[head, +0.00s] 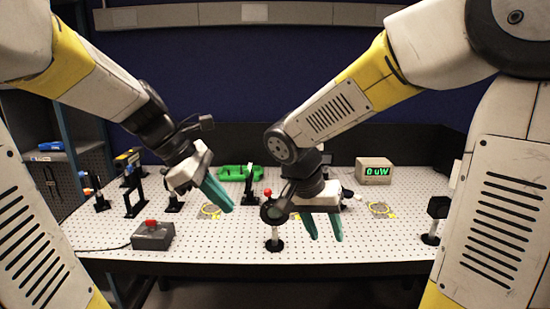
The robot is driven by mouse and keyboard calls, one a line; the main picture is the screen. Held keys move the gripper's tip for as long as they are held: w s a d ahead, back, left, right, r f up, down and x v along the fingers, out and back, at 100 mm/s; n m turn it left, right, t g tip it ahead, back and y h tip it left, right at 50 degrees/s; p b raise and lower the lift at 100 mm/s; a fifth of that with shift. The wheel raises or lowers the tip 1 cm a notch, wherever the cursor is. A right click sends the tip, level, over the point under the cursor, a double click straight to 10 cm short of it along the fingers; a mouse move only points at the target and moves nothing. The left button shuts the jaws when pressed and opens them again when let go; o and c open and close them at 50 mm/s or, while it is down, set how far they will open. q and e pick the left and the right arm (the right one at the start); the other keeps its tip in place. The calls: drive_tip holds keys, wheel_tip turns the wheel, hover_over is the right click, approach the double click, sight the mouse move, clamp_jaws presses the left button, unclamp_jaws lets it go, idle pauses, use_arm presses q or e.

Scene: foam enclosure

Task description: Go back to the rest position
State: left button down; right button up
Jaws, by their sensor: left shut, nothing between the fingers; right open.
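My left gripper (217,193) reaches in from the left with its teal fingers together and empty, held above the perforated white table (200,243). My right gripper (323,228) points down over the middle of the table, its two teal fingers apart and nothing seen between them. Just left of the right gripper stands a post with a dark round head (272,212) and a red knob; whether the gripper touches it, I cannot tell.
A grey box with a red button (152,235) sits at the table's front left. Optical mounts (133,190) stand at the left. A green part (238,172) lies at the back. A meter reading "0 uW" (374,171) stands back right. Another post (436,212) is at the right.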

use_arm(q)
drive_tip(key=s+a+m+t+y, duration=0.3)
drive_tip(key=s+m, duration=0.6)
drive_tip(key=m, duration=0.8)
drive_tip(key=shift+r+m+t+y, duration=0.15)
drive_tip(key=shift+m+t+y, duration=0.25)
drive_tip(key=shift+t+y, duration=0.25)
use_arm(e)
drive_tip(key=s+d+r+n+t+y, duration=0.3)
drive_tip(key=s+r+n+t+y, duration=0.1)
drive_tip(key=s+r+n+y, duration=0.1)
drive_tip(key=s+r+y, duration=0.1)
drive_tip(key=s+r, duration=0.1)
drive_tip(key=s, duration=0.1)
drive_tip(key=shift+s+r, duration=0.35)
drive_tip(key=shift+r, duration=0.05)
